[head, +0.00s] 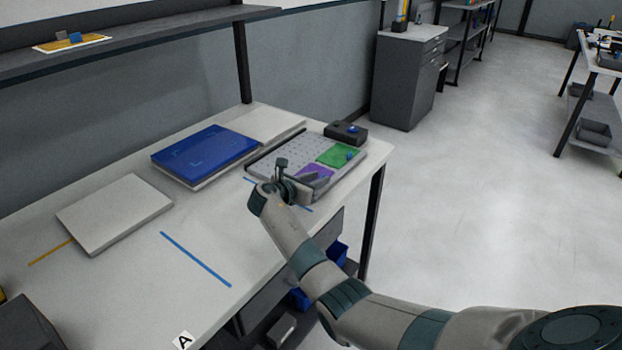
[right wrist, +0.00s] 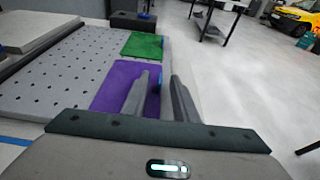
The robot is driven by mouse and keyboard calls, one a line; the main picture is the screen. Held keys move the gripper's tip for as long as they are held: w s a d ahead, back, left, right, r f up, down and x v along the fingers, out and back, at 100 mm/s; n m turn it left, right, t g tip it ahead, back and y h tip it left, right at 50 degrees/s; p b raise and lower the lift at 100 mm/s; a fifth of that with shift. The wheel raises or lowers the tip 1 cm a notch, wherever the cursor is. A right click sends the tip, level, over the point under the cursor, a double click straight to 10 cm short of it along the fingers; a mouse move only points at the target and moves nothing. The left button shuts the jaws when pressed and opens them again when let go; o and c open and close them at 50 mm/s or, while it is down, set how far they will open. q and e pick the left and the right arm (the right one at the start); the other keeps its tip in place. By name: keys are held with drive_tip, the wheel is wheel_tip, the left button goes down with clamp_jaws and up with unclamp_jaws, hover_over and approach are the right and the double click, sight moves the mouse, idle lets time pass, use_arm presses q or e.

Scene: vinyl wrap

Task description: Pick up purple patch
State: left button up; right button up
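The purple patch (head: 316,171) lies flat on the front right part of a perforated grey board (head: 290,150), beside a green patch (head: 335,155). In the right wrist view the purple patch (right wrist: 112,84) is partly covered by one finger. My right gripper (head: 298,180) is at the purple patch, partly hiding it in the head view. In the right wrist view my right gripper (right wrist: 161,82) has its fingers apart, one over the patch and one beyond the board's right edge. A small blue piece at the patch's right edge shows between them. I cannot tell whether they touch it. My left gripper is not in view.
The board lies near the table's right end. A dark box with a blue knob (head: 346,132) stands behind it. A blue sheet (head: 205,155) on a slab and a pale slab (head: 115,213) lie to the left. The table's front left is mostly clear.

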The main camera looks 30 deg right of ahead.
drive_tip(key=shift+c, duration=1.1)
clamp_jaws()
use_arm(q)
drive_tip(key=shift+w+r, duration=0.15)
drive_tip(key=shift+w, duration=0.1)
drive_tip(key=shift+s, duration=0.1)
use_arm(e)
drive_tip(key=shift+r, duration=0.5)
drive_tip(key=r, duration=0.3)
drive_tip(key=shift+d+r+b, duration=0.2)
drive_tip(key=shift+d+b, duration=0.05)
drive_tip(key=shift+b, duration=0.1)
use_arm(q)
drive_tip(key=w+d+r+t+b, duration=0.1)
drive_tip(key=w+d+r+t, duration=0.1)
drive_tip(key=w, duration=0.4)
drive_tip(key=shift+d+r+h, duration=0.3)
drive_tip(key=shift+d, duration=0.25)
use_arm(e)
drive_tip(key=s+d+r, duration=0.3)
drive_tip(key=d+r, duration=0.3)
drive_tip(key=d, duration=0.4)
drive_tip(key=shift+s+d+r, duration=0.15)
drive_tip(key=shift+d+r, duration=0.15)
drive_tip(key=shift+d, duration=0.05)
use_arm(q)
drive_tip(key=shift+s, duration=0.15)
